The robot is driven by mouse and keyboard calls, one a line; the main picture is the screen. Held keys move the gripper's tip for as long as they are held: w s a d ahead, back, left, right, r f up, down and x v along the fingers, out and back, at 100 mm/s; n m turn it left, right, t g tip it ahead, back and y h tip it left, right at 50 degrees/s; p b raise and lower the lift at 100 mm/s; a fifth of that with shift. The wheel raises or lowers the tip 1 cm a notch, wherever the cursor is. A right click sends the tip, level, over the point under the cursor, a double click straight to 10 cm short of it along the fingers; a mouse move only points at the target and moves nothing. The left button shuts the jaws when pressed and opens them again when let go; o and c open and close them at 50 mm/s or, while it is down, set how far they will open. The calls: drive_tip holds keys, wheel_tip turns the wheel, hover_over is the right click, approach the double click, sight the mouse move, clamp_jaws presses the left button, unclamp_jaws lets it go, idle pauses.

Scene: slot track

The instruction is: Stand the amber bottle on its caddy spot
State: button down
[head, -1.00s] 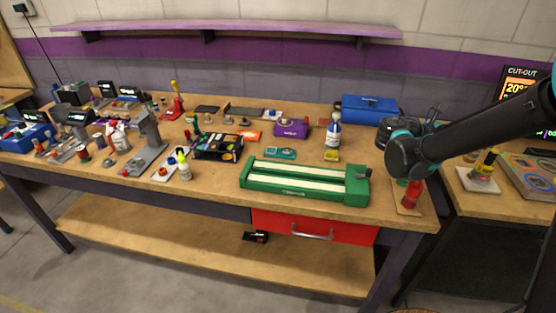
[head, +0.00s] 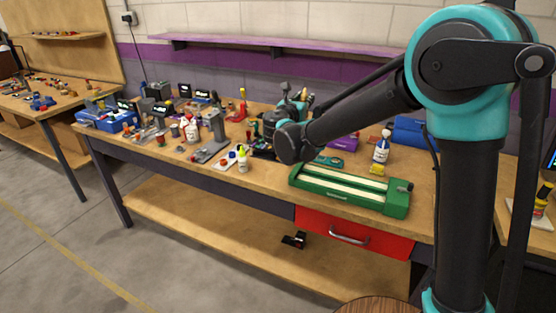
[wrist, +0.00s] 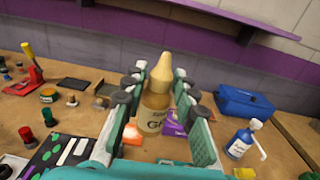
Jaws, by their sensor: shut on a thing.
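The amber bottle (wrist: 154,112), with a pale cone-shaped tip and a partly readable label, stands upright between the two fingers of my gripper (wrist: 158,85) in the wrist view. The fingers are shut on its sides. In the head view my gripper (head: 292,108) is over the workbench, above the black tray, and the bottle is mostly hidden by it. A small white board (head: 227,163) with a red and a blue piece lies near the front edge, a yellow-green bottle (head: 242,160) beside it. I cannot tell for sure which item is the caddy.
A black tray of parts (wrist: 62,158) lies left of my gripper. A grey stand (head: 215,135), a green slotted fixture (head: 345,190), a blue-and-white spray bottle (head: 381,148) and a blue toolbox (wrist: 245,103) stand around. A purple shelf (head: 290,46) runs along the wall.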

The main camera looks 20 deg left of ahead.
drive_tip(key=s+a+r+n+y, duration=0.1)
drive_tip(key=a+n+y, duration=0.2)
drive_tip(key=a+y, duration=0.35)
drive_tip(key=shift+h, duration=0.95)
drive_tip(key=f, duration=0.6)
drive_tip(key=a+f, duration=0.1)
drive_tip(key=f, duration=1.2)
drive_tip(key=shift+s+a+f, duration=0.15)
drive_tip(key=shift+a+f, duration=0.05)
drive_tip(key=shift+a, duration=0.05)
drive_tip(key=shift+f, duration=0.1)
drive_tip(key=c, duration=1.2)
unclamp_jaws()
drive_tip(key=shift+s, duration=0.1)
drive_tip(key=v, duration=1.1)
drive_tip(key=shift+s+d+r, duration=0.15)
drive_tip(key=shift+s+r, duration=0.2)
drive_tip(key=shift+s, duration=0.05)
